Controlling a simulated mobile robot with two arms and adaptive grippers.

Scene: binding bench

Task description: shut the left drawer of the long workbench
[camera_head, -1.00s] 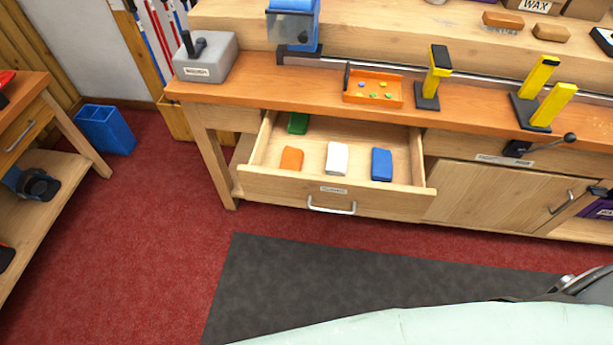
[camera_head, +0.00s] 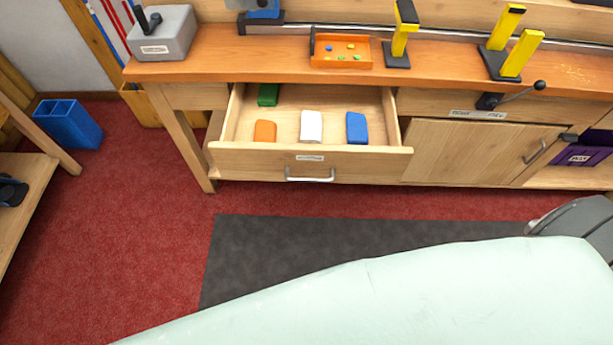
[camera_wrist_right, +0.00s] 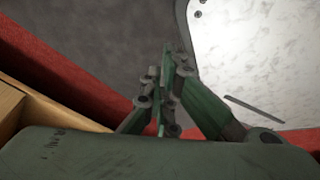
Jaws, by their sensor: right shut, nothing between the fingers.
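The left drawer (camera_head: 246,160) of the long workbench (camera_head: 270,60) is pulled out, with its silver bar handle (camera_head: 310,176) on the front. Inside lie an orange block (camera_head: 265,131), a white block (camera_head: 311,127), a blue block (camera_head: 357,128) and a green block (camera_head: 268,95). My right gripper (camera_wrist_right: 168,62) shows in the right wrist view with its fingers together and nothing between them. It hangs over dark mat and red carpet, with a wooden edge at the left of that view. My left gripper is not in any view.
A cabinet door (camera_head: 475,148) sits right of the drawer, below a black lever (camera_head: 515,95). A blue bin (camera_head: 68,124) stands on the carpet at the left, near another wooden bench (camera_head: 28,190). A dark mat (camera_head: 290,245) lies on the floor before the drawer.

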